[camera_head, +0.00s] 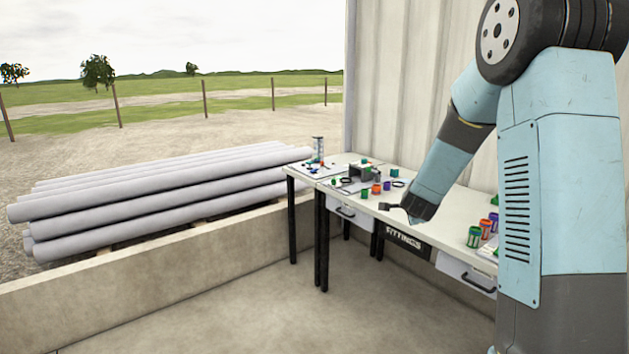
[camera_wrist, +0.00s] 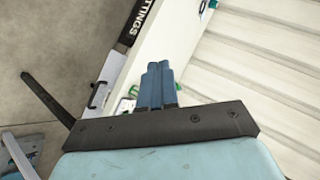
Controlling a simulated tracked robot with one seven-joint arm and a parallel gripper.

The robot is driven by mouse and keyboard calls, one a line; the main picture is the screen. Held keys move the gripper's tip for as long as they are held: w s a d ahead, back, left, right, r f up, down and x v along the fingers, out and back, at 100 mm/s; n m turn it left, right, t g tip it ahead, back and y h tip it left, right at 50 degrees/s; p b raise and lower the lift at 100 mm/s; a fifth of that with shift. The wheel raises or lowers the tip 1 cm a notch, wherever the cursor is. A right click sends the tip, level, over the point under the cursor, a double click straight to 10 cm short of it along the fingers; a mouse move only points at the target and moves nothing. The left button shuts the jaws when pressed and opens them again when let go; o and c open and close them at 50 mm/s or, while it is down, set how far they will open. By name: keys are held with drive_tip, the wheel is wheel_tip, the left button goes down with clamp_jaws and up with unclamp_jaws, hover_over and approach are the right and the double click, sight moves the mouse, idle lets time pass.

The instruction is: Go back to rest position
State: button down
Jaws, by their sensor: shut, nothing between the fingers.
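My gripper (camera_head: 384,206) is at the lower end of my blue arm, over the front edge of the white bench (camera_head: 345,160) in the head view. In the wrist view my gripper (camera_wrist: 158,64) shows as two blue fingers side by side, shut with nothing between them. The bench edge and the corrugated wall lie behind the fingers there. The gripper touches no object that I can make out.
Green, orange and purple fittings (camera_head: 376,189) stand on the bench. A green cup (camera_head: 474,237) is nearer on the right. Drawers (camera_head: 352,214) hang under the bench. Grey pipes (camera_head: 110,205) lie beyond a low concrete wall (camera_head: 170,258). The floor (camera_head: 240,310) in front is clear.

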drive_tip(key=s+a+r+n+g+y, duration=0.1)
drive_tip(key=s+a+r+n+y, duration=0.2)
drive_tip(key=s+r, duration=0.45)
drive_tip(key=s+a+r+n+g, duration=0.1)
drive_tip(key=s+a+r+n, duration=0.4)
drive_tip(key=s, duration=0.4)
drive_tip(key=s+d+r+n+g, duration=0.1)
drive_tip(key=s+n, duration=0.3)
drive_tip(key=s, duration=0.9)
drive_tip(key=s+r+n+g, duration=0.2)
drive_tip(key=s+n, duration=0.3)
drive_tip(key=s, duration=0.8)
drive_tip(key=shift+d+r, duration=0.25)
drive_tip(key=shift+d, duration=0.1)
